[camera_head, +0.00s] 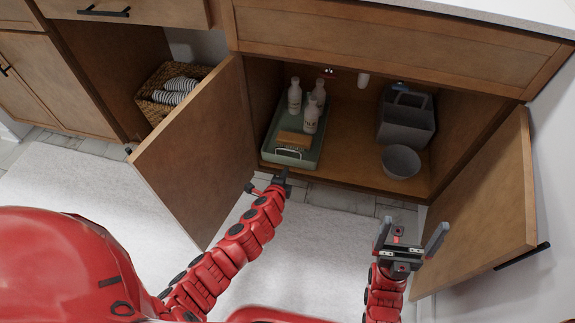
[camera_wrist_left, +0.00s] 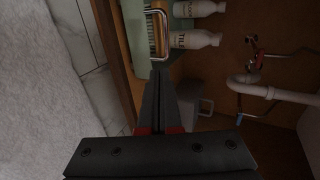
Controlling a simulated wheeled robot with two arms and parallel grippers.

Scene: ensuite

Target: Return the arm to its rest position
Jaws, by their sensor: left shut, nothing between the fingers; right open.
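My left arm reaches toward the open cabinet under the counter. My left gripper (camera_head: 283,174) is at the cabinet's front edge, just below the green tray's handle in the head view. My right gripper (camera_head: 411,235) is open and empty in front of the right cabinet door (camera_head: 480,215).
The green tray (camera_head: 308,160) holds white bottles (camera_head: 310,115) and a brush (camera_head: 295,138). A grey bowl (camera_head: 401,162) and grey caddy (camera_head: 406,120) stand right. The left door (camera_head: 195,150) stands open beside my left arm. A basket (camera_head: 172,90) sits left. White mats cover the floor.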

